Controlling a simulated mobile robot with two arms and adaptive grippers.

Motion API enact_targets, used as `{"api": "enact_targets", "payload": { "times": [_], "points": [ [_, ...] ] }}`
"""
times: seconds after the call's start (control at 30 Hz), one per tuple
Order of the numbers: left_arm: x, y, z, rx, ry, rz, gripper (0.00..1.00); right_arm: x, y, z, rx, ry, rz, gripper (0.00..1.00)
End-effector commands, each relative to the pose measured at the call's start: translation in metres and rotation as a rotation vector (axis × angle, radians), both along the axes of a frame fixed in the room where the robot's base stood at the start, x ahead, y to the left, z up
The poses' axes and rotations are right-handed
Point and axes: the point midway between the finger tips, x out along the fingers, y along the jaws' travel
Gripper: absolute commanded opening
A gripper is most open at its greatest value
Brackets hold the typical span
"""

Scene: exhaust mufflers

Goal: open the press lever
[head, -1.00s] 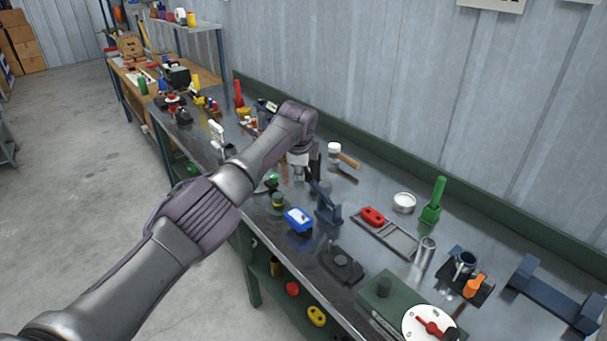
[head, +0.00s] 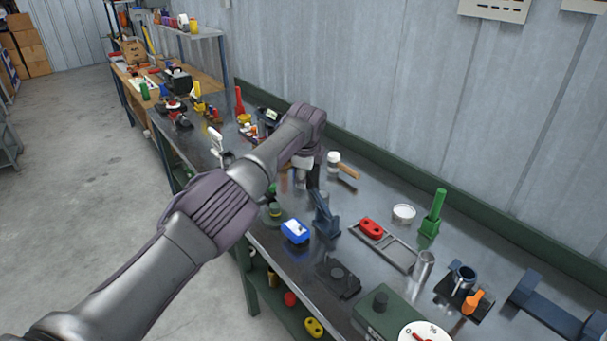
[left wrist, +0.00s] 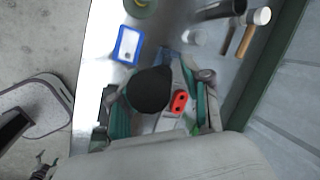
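A dark blue press (head: 326,218) with a raised, slanting arm stands on the metal bench, right of a blue tray (head: 295,231). I take the slanting arm as its lever; its exact position is hard to tell. My left gripper (head: 311,181) points down just behind and above the press, partly hidden by my wrist. In the left wrist view its two teal-padded fingers (left wrist: 162,112) stand apart, with nothing visibly held between them. A black rounded shape covers the middle of that view. Part of the blue press (left wrist: 172,58) shows beyond it. My right gripper is not seen.
A red block (head: 371,228) sits on a grey tray to the right, near a white tin (head: 404,212) and an upright green tool (head: 433,214). A green-black stand (head: 275,211) is at the left. The wall closes the back.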

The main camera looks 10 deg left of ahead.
Motion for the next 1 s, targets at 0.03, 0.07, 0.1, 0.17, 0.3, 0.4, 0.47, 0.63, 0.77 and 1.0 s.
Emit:
{"api": "enact_targets", "payload": {
  "times": [0.03,0.07,0.1,0.17,0.3,0.4,0.47,0.63,0.77,1.0],
  "points": [
    [0.0,0.0,0.0,0.001,0.001,0.0,0.54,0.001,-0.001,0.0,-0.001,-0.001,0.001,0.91],
    [0.0,0.0,0.0,0.001,0.001,0.0,0.54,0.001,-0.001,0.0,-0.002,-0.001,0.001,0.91],
    [0.0,0.0,0.0,0.001,0.001,0.0,0.54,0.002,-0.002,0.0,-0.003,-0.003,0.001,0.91],
    [0.0,0.001,0.0,0.001,0.002,0.001,0.54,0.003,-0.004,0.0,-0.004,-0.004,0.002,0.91],
    [0.0,0.001,0.0,0.001,0.002,0.002,0.54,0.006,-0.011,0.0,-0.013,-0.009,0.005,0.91],
    [-0.001,0.0,0.004,0.0,0.0,0.0,0.54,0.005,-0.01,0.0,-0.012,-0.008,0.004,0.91],
    [-0.002,-0.001,0.008,-0.001,0.001,-0.001,0.54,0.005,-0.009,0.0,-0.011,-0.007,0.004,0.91],
    [-0.01,-0.002,0.025,0.0,-0.001,-0.001,0.54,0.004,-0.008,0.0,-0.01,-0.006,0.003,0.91],
    [-0.02,-0.006,0.052,0.002,-0.003,-0.002,0.54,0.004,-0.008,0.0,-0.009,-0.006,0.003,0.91],
    [-0.036,-0.012,0.094,0.001,-0.001,0.0,0.54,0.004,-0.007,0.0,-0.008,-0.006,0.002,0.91]
  ]
}}
